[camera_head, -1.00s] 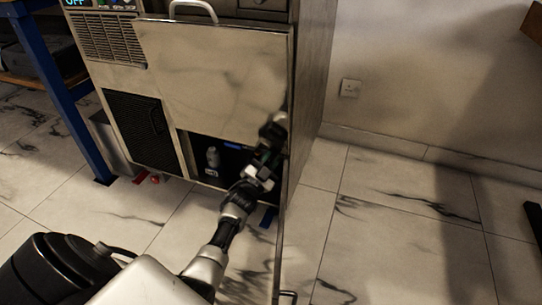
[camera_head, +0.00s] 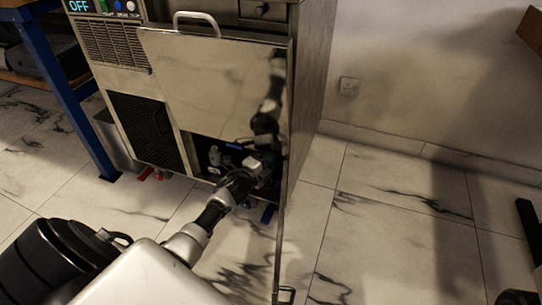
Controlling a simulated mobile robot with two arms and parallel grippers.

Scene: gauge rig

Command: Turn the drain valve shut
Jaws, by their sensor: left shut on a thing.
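The steel machine (camera_head: 205,85) has a low opening at its bottom right. My left gripper (camera_head: 266,166) reaches into the right part of this opening. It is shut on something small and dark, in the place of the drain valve. The fingertips and the valve are mostly hidden in shadow and behind the gripper, so the handle's angle cannot be told. My right gripper is not in view.
A small grey bottle-like part (camera_head: 214,155) and a blue strip (camera_head: 234,146) are inside the opening. Red parts (camera_head: 146,174) are low at the machine's left. A blue table leg (camera_head: 70,95) stands left.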

